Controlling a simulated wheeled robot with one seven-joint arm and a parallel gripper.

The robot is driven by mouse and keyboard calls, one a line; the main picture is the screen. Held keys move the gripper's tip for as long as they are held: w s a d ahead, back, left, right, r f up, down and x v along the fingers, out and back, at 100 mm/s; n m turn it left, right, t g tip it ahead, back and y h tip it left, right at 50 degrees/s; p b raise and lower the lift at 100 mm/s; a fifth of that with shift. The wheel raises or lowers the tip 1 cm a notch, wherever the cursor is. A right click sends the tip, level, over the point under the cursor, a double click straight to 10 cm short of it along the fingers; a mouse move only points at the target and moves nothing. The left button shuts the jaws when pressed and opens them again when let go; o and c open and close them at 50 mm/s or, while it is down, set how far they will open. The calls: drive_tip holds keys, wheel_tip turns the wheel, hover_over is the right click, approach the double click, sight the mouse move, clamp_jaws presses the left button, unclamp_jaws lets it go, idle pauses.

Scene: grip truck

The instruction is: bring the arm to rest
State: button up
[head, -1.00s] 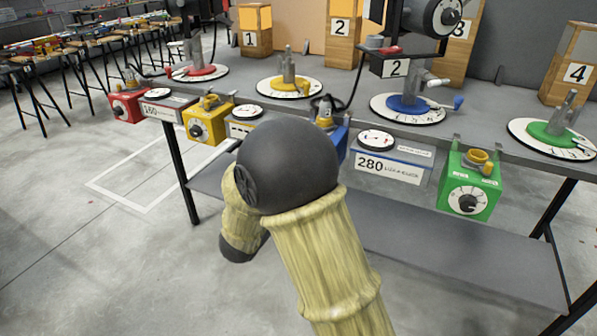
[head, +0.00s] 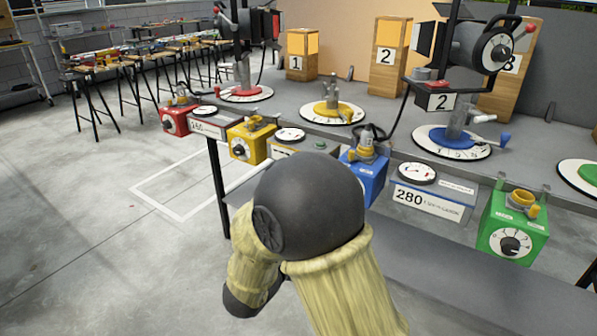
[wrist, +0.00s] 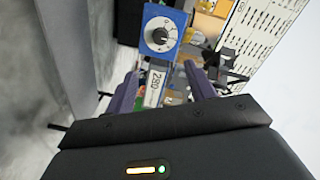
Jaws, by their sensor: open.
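My arm shows in the head view as a dark rounded elbow with tan ribbed sleeves, bent in front of the bench. My gripper is hidden behind it there. In the wrist view my gripper (wrist: 163,82) has its two dark purple fingers apart, with nothing held between them. A blue box (wrist: 161,35) with a dial shows beyond the fingertips, and the "280" label shows between the fingers. I cannot tell the distance from the fingers to the box. The blue box (head: 363,182) is also in the head view, partly covered by my elbow.
The grey bench (head: 385,118) carries red, yellow, blue and green round bases and two lamps. A red box (head: 174,122), a yellow box (head: 250,139) and a green box (head: 511,225) hang along its front edge. Open floor (head: 90,245) lies at the left.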

drive_tip(key=w+d+f+n+g+y, duration=0.1)
drive_tip(key=w+f+n+y, duration=0.2)
drive_tip(key=n+y, duration=0.4)
drive_tip(key=s+d+f+n+g+y, duration=0.1)
drive_tip(key=s+d+f+n+g, duration=0.1)
drive_tip(key=s+d+n+g, duration=0.3)
drive_tip(key=s+d+f+n+g+y, duration=0.1)
drive_tip(key=s+d+f+n+g, duration=0.1)
drive_tip(key=s+n, duration=0.35)
drive_tip(key=s+d+f+n+g+y, duration=0.1)
drive_tip(key=s+d+n+g, duration=0.2)
drive_tip(key=s, duration=0.5)
wheel_tip(320, 180, up, 36)
drive_tip(key=p, duration=3.6)
drive_tip(key=shift+a+r+p, duration=0.15)
drive_tip(key=shift+r+p, duration=0.05)
drive_tip(key=shift+p, duration=0.2)
